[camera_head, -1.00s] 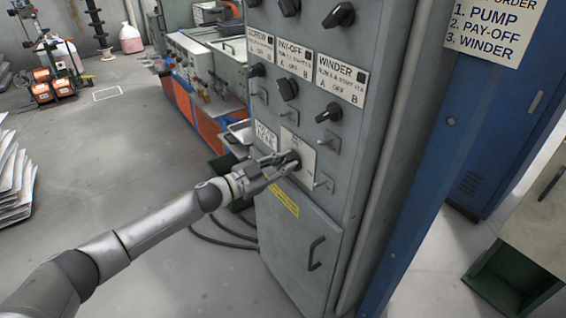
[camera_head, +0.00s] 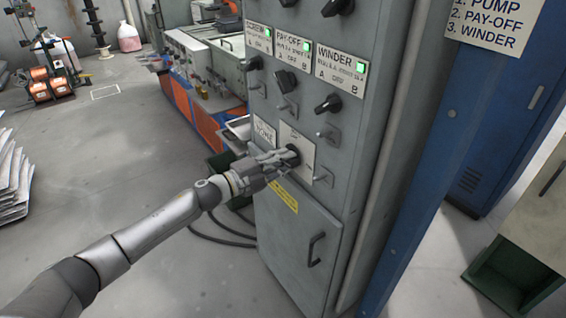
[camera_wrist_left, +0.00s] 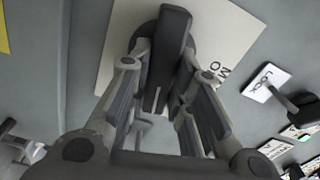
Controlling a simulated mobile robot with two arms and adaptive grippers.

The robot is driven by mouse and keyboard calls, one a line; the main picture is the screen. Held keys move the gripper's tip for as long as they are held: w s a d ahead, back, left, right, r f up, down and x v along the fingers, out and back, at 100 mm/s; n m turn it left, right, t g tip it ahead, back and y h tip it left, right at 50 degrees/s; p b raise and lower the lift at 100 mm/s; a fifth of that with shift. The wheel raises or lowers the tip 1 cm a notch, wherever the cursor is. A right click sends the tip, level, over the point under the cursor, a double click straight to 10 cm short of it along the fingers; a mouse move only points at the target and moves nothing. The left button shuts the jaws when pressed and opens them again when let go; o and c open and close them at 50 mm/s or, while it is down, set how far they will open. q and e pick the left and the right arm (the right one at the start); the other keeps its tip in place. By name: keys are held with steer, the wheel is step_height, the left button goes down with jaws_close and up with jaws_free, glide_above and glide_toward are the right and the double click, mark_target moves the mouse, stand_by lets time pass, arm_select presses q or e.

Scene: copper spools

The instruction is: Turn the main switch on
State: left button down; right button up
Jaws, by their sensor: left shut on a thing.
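The main switch is a black rotary knob on a white plate on the grey control cabinet. It shows in the left wrist view (camera_wrist_left: 170,40) and is mostly hidden by my fingers in the head view (camera_head: 294,154). My left gripper (camera_head: 284,160) is shut on the knob, with one finger on each side of it in the left wrist view (camera_wrist_left: 168,80). The green lamps on the screw (camera_head: 267,32), pay-off (camera_head: 306,47) and winder (camera_head: 360,66) labels are lit. My right gripper is not in view.
Other black knobs (camera_head: 328,104) and small metal toggles sit on the cabinet panel (camera_head: 345,150) above and beside the switch. The cabinet door has a black handle (camera_head: 316,250) below. A blue post (camera_head: 425,190) stands to the right.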

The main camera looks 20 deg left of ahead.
arm_select(q)
steer(key=shift+f+m+b, duration=0.15)
steer(key=shift+m+b, duration=0.15)
steer(key=shift+m, duration=0.8)
steer(key=c, duration=1.3)
jaws_free()
steer(key=v, duration=1.2)
